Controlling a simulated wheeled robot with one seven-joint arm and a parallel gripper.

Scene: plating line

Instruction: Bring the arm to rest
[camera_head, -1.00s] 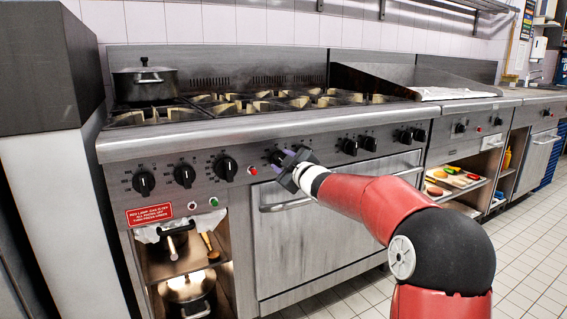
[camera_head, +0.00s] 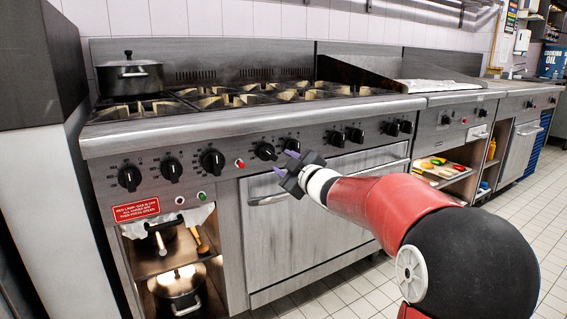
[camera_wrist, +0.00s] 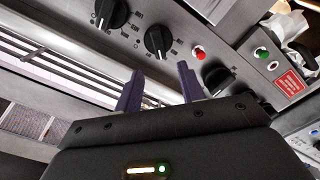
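My gripper (camera_head: 284,168) is in front of the stove's (camera_head: 250,127) control panel, below the row of black knobs, in the head view. Its two purple fingers are spread apart with nothing between them; they show in the wrist view (camera_wrist: 159,88) too. Beyond the fingers in the wrist view are black knobs and a red button (camera_wrist: 198,52). I cannot tell whether a fingertip touches the panel; a gap seems to show. My arm is red, black and white and bends up from the lower right.
A lidded dark pot (camera_head: 130,76) stands on the left burner. Another pot (camera_head: 178,288) sits in the open shelf below. An oven door with a handle (camera_head: 330,178) is behind the gripper. Coloured food items (camera_head: 432,163) lie on a shelf to the right. Tiled floor is clear at right.

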